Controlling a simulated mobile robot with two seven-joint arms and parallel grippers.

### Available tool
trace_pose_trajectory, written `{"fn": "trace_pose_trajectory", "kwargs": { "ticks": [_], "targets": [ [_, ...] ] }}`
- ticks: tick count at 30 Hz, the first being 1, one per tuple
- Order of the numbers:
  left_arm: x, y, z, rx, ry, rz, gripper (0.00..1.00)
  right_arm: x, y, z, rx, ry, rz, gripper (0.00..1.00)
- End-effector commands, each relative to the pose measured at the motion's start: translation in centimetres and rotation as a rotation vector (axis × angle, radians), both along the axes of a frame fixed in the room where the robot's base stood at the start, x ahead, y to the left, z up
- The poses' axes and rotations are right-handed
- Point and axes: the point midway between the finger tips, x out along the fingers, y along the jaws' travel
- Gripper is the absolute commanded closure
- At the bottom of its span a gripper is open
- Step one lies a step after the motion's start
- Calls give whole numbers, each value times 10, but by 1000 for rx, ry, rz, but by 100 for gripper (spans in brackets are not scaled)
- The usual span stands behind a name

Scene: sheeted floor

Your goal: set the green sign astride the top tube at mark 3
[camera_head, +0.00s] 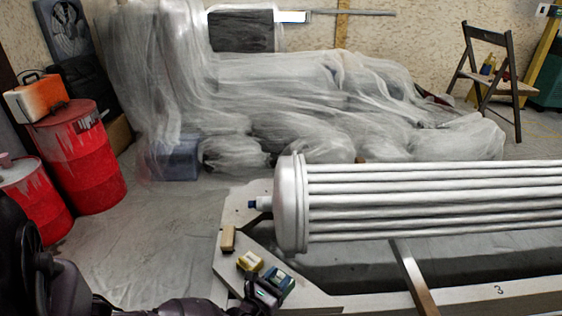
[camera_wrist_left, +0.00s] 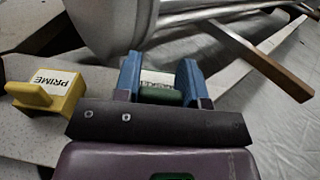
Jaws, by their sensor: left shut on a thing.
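My left gripper (camera_head: 272,283) is low at the front of the pale frame plate, left of the tube bundle. Its blue fingers show in the left wrist view (camera_wrist_left: 161,76), shut on the green sign (camera_wrist_left: 160,96). The sign's white label faces up between the fingers, its lower part is hidden, and I cannot tell whether it touches the plate. In the head view the green sign (camera_head: 281,275) is small and partly covered. The top tube (camera_head: 430,167) of the silver bundle runs to the right, well away from the sign. A "3" mark (camera_head: 498,289) is on the front rail. My right gripper is out of view.
A yellow sign lettered PRIME (camera_wrist_left: 53,91) stands just left of my left gripper. A wooden block (camera_head: 228,238) sits behind it on the plate. A wood-faced bar (camera_head: 414,280) slants below the tubes. Red drums (camera_head: 82,155) stand at left; sheeted goods (camera_head: 290,100) fill the back.

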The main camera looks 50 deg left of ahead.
Motion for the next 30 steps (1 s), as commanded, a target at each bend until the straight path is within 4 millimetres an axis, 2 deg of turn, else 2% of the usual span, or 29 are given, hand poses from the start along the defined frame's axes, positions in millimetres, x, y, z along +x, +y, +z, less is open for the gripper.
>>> {"fn": "trace_pose_trajectory", "kwargs": {
  "ticks": [3,7,23,24,28,30],
  "targets": [
    [-3,0,-22,0,8,1,89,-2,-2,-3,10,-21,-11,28],
    [-2,-1,-35,-1,7,-1,89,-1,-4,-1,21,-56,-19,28],
    [0,0,-39,0,0,0,89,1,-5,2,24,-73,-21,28],
    [0,0,-39,0,1,0,59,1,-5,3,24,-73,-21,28],
    [0,0,-39,-1,1,0,39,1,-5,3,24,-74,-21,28],
    [0,0,-39,-1,1,0,37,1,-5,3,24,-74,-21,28]
  ]
}}
